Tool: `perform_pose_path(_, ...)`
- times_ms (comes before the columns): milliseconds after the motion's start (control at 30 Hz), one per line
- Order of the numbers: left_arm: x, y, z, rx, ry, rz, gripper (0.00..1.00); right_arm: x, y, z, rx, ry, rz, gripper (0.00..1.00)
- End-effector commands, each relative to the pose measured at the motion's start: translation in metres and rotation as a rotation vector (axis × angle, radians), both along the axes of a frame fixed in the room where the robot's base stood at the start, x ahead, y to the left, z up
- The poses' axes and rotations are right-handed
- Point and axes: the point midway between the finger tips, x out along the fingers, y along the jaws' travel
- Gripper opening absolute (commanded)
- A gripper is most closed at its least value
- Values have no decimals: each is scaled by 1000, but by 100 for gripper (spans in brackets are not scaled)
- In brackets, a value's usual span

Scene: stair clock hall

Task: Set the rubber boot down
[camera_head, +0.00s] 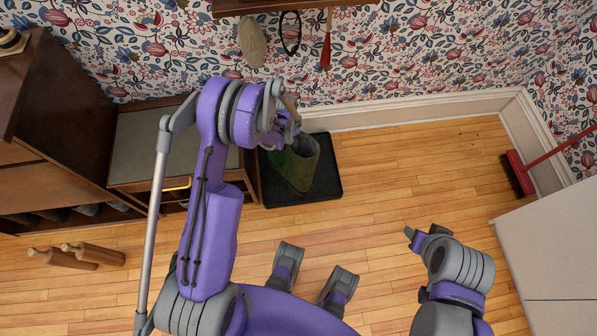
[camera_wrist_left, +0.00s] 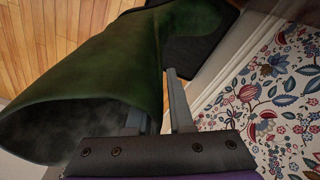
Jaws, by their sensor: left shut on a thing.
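The green rubber boot (camera_head: 296,166) is upright, or nearly so, over the black tray (camera_head: 328,190) by the wall; I cannot tell whether its sole touches the tray. My left gripper (camera_head: 292,132) is shut on the boot near its top rim. In the left wrist view the boot (camera_wrist_left: 100,75) fills the left and middle, its opening facing the lower left. There the gripper fingers (camera_wrist_left: 158,115) are at its rim, and the dark tray (camera_wrist_left: 200,50) shows behind the boot. My right gripper (camera_head: 416,238) is apart, over the floor; its jaws are unclear.
A bench with a grey top (camera_head: 146,145) stands left of the tray, beside a brown cabinet (camera_head: 60,110). Wooden pieces (camera_head: 85,256) lie on the floor. A red broom (camera_head: 518,173) leans at the right, near a white unit (camera_head: 555,235). The floor right of the tray is clear.

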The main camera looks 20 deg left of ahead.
Motion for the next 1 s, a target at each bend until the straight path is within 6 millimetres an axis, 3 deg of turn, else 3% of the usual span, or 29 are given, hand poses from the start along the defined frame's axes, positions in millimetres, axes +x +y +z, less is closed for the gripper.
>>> perform_pose_path(33,7,12,-25,-3,3,-51,0,-1,0,-23,0,7,0,50)
perform_pose_path(100,17,26,-44,-6,2,-140,0,-1,0,-41,0,13,0,50)
perform_pose_path(400,50,76,-104,-18,-18,-436,0,2,0,-100,0,34,0,50)
perform_pose_path(667,58,91,-126,-21,-29,-529,0,3,0,-116,0,39,0,50)
perform_pose_path(1000,58,91,-175,-20,-30,-532,0,5,0,-128,0,43,0,50)
